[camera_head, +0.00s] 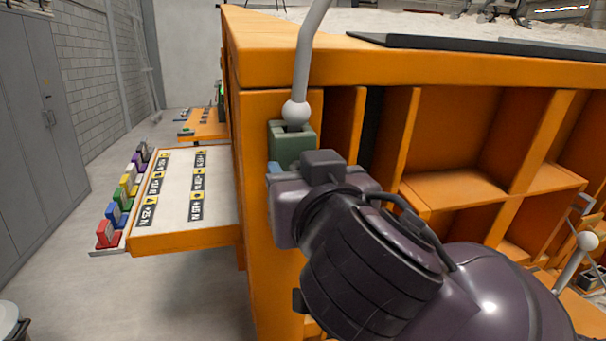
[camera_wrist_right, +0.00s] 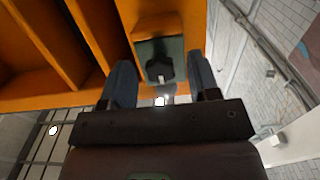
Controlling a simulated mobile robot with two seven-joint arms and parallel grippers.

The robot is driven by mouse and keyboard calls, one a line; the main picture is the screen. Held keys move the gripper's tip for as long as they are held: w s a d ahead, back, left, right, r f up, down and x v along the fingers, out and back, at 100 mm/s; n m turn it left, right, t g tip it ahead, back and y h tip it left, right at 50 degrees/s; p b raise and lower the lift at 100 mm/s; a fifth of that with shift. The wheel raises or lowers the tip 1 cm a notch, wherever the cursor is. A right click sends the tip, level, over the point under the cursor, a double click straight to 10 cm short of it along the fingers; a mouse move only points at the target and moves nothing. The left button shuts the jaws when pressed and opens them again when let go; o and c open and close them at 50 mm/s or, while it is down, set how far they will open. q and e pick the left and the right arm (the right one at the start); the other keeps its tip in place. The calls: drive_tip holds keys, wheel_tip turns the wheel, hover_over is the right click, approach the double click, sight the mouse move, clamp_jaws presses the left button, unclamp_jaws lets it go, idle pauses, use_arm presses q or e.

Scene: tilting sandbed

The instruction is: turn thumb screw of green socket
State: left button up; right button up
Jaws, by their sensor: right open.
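The green socket (camera_head: 291,146) is fixed to the orange sandbed post. A grey rod (camera_head: 303,60) with a ball end (camera_head: 295,111) sits in its top. The right wrist view shows the green socket (camera_wrist_right: 176,47) from the front, with a dark thumb screw (camera_wrist_right: 159,68) on its face. My right gripper (camera_wrist_right: 161,82) is open, with one finger on each side of the thumb screw. Gaps show between the screw and both fingers. In the head view my right wrist hides the lower socket and the screw. My left gripper is in neither view.
A side shelf (camera_head: 185,237) with labels and several coloured blocks (camera_head: 117,212) juts out left of the post. Orange compartments (camera_head: 455,185) lie to the right, and another ball-ended rod (camera_head: 577,255) shows at far right. Open floor lies at the left.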

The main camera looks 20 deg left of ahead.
drive_tip(key=c, duration=0.9)
drive_tip(key=n+t+p, duration=0.1)
drive_tip(key=n+p, duration=0.2)
drive_tip(key=n, duration=0.7)
drive_tip(key=n+t+p, duration=0.1)
drive_tip(key=n+p, duration=0.2)
drive_tip(key=n, duration=0.7)
drive_tip(key=n+t+p, duration=0.2)
drive_tip(key=n+p, duration=0.2)
drive_tip(key=n, duration=0.5)
drive_tip(key=shift+f+n+y, duration=0.15)
drive_tip(key=shift+n+y, duration=0.15)
drive_tip(key=shift+n, duration=0.1)
